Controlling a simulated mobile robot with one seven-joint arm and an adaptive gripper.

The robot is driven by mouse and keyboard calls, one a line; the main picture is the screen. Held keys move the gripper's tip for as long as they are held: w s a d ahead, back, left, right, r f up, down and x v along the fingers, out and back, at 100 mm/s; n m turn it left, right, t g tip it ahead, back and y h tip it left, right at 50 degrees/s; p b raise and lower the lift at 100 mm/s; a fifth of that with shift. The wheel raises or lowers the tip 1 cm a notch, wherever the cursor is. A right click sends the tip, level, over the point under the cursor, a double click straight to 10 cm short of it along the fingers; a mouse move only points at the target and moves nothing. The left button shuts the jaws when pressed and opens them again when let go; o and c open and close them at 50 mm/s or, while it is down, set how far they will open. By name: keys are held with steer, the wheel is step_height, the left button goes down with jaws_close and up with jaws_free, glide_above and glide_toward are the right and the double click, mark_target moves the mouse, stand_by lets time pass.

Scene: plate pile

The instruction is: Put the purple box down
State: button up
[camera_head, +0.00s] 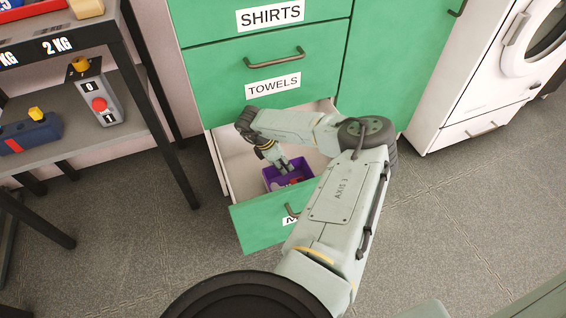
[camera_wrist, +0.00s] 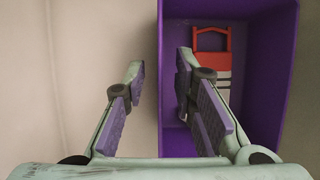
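The purple box (camera_head: 268,176) is inside the open bottom green drawer (camera_head: 262,222). It looks upright and appears to rest on the drawer floor. In the wrist view the box (camera_wrist: 268,85) fills the right half, with a red item (camera_wrist: 212,42) with pale and dark bands below it inside. My gripper (camera_wrist: 161,68) is open at the box's left wall. One finger is outside the box over the pale drawer floor, the other inside it. Gaps show between the wall and both fingers. In the head view my gripper (camera_head: 284,165) reaches down into the drawer, and my arm hides part of it.
The closed towels drawer (camera_head: 275,67) is above the open one. A dark metal shelf (camera_head: 95,120) with a switch box (camera_head: 98,95) and a blue item (camera_head: 30,133) stands at left. A white washing machine (camera_head: 480,80) is at right. The grey floor in front is clear.

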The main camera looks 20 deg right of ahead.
steer(key=p+v, duration=0.2)
steer(key=v, duration=1)
steer(key=shift+r, duration=0.2)
